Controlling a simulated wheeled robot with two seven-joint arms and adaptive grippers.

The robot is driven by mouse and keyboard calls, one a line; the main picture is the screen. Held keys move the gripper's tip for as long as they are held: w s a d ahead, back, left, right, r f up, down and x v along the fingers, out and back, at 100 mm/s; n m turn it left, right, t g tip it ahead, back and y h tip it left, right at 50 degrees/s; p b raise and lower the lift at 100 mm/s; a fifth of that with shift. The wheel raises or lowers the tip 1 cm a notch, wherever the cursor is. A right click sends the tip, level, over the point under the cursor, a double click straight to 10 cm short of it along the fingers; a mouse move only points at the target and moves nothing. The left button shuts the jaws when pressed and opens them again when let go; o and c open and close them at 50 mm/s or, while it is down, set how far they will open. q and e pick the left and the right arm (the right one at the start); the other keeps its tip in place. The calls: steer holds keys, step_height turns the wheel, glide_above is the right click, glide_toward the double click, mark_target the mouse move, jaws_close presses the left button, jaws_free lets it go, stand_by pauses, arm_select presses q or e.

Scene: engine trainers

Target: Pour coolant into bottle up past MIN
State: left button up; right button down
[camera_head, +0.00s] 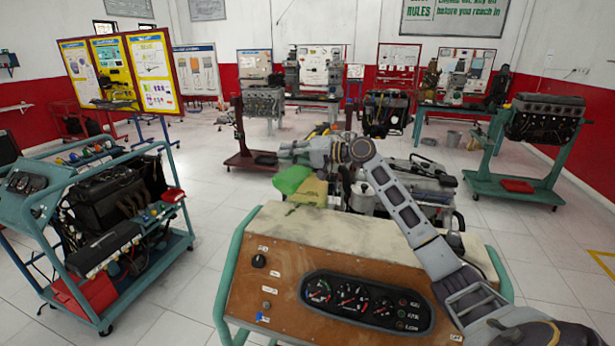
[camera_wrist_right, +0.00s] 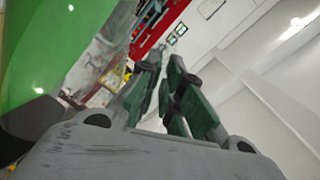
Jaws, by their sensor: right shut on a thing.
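A bright green container (camera_head: 292,179), which looks like the coolant jug, hangs tilted just under my right gripper (camera_head: 287,153), behind the back edge of the brown panel. My right gripper is shut on it; the grip itself is not clear. In the right wrist view, the jug's glossy green side (camera_wrist_right: 50,45) fills the upper left, beside the fingers of my right gripper (camera_wrist_right: 163,90). A yellowish piece (camera_head: 309,192) shows right below the jug; I cannot tell what it is. I cannot make out the bottle, its MIN mark or any liquid stream. My left gripper is out of view.
A brown instrument panel (camera_head: 275,268) with gauges and a pale top stands in front. An engine (camera_head: 425,180) sits behind it on the right. A teal-framed trainer cart (camera_head: 110,215) stands at left, another engine stand (camera_head: 535,130) at right. White floor lies between them.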

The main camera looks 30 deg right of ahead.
mark_target(279, 178)
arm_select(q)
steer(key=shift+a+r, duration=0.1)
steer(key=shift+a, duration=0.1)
arm_select(e)
steer(key=shift+d+r, duration=0.1)
steer(key=shift+r, duration=0.15)
